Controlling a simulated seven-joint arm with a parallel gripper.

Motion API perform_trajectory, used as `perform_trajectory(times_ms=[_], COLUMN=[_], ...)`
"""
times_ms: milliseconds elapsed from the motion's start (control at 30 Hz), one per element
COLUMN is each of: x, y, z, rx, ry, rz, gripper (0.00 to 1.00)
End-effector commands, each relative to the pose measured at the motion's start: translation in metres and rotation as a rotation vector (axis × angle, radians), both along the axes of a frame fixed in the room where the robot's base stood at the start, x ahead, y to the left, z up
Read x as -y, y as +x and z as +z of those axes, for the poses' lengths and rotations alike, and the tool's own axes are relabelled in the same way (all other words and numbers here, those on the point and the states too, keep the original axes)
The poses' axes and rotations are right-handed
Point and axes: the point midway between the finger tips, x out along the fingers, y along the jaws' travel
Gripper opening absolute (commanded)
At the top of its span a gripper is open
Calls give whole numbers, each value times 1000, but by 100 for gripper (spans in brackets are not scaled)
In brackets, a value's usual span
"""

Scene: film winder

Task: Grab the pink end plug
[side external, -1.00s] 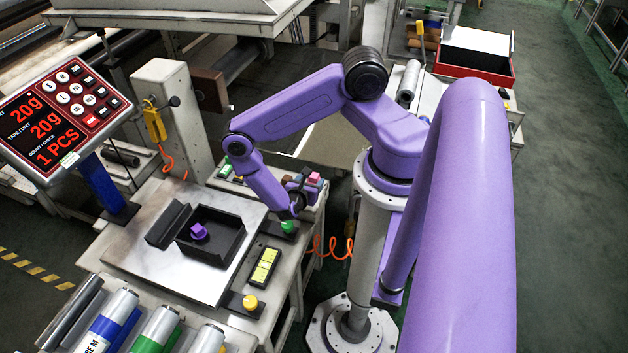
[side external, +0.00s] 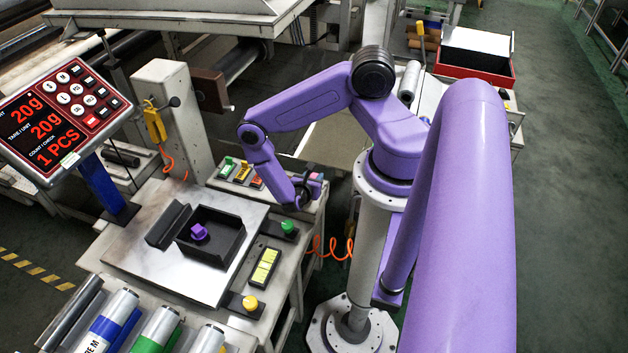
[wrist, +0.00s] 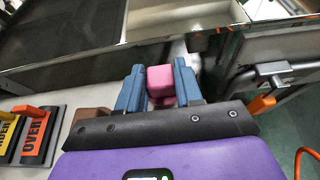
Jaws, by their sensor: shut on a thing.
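The pink end plug (wrist: 160,82) sits between the two blue-grey fingers of my gripper (wrist: 159,68) in the wrist view. The fingers are shut on it, one on each side. A second pink part shows just below the block, partly hidden by the gripper. In the side view my gripper (side external: 308,190) is low over the right end of the bench, and only a little pink shows beside it. I cannot tell whether the plug touches the bench.
A brown block (wrist: 93,115) lies left of my gripper. A black tray (side external: 228,240) with a purple plug (side external: 199,231) is on the scale plate.

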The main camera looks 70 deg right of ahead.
Motion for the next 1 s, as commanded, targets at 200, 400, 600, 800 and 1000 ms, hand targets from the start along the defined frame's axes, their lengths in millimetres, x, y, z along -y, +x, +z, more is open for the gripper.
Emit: perform_trajectory(times_ms=[200, 400, 600, 800, 1000], x=[-1, -1, -6, -25, -51], y=[0, 0, -4, -23, -49], z=[0, 12, 38, 72, 100], rx=[-2, -2, -5, -5, -7], ry=[8, 6, 6, 3, 1], rz=[1, 0, 5, 7, 16], gripper=[7, 7, 7, 7, 7])
